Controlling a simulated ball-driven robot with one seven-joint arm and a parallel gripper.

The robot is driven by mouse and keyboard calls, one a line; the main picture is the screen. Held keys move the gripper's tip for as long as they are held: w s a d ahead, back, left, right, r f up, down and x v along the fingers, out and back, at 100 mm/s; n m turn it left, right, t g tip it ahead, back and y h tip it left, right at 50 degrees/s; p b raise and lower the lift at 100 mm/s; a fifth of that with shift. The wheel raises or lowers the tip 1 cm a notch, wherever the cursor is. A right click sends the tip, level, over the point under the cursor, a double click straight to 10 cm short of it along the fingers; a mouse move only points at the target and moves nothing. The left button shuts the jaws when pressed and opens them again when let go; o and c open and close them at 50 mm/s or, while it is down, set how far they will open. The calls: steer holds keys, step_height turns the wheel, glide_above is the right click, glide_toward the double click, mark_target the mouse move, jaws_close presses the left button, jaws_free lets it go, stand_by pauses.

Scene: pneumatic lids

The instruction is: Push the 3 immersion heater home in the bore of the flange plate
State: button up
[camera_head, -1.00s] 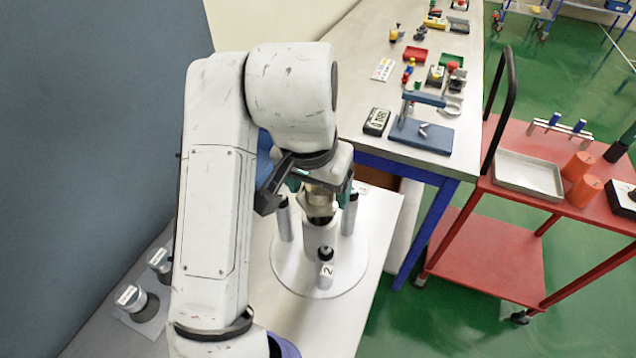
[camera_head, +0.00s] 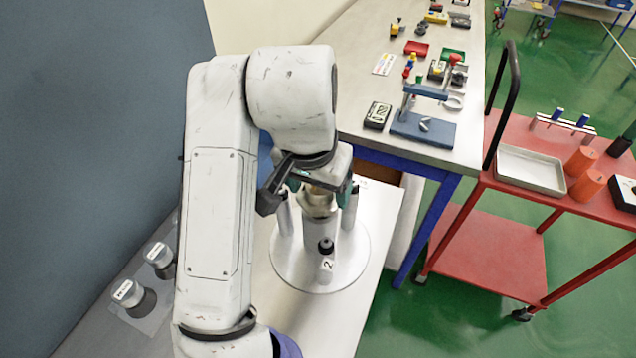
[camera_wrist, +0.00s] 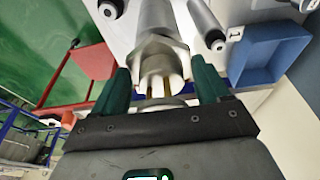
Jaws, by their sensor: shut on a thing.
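The flange plate (camera_head: 290,273) is a round pale disc on a white bench, with upright cylinders on it. My gripper (camera_head: 318,190) is above its middle, shut on the immersion heater (camera_head: 317,203), whose beige hexagonal head shows below the jaws. A thick grey cylinder stands under the head; I cannot tell how deep the heater sits in the bore. In the wrist view the green fingers of my gripper (camera_wrist: 162,88) flank the hexagonal head of the heater (camera_wrist: 158,58), with pale terminal pins pointing toward the camera. The bore mouth is hidden.
A short post with a black knob and a tag "2" (camera_head: 326,266) stands on the plate's front. Capped cylinders (camera_head: 132,294) stand at lower left. A cluttered bench with a blue press (camera_head: 424,131) is behind, and a red cart (camera_head: 480,250) is at right.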

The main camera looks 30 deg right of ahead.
steer(key=shift+a+b+x, duration=0.1)
steer(key=shift+b+x, duration=0.4)
steer(key=shift+x, duration=0.15)
steer(key=shift+a+b+x, duration=0.15)
steer(key=shift+b+x, duration=0.3)
steer(key=shift+x, duration=0.15)
steer(key=o, duration=1)
steer(key=shift+s, duration=0.2)
steer(key=p+v, duration=0.7)
steer(key=v, duration=1)
steer(key=shift+s+a+r, duration=0.1)
steer(key=shift+r, duration=0.2)
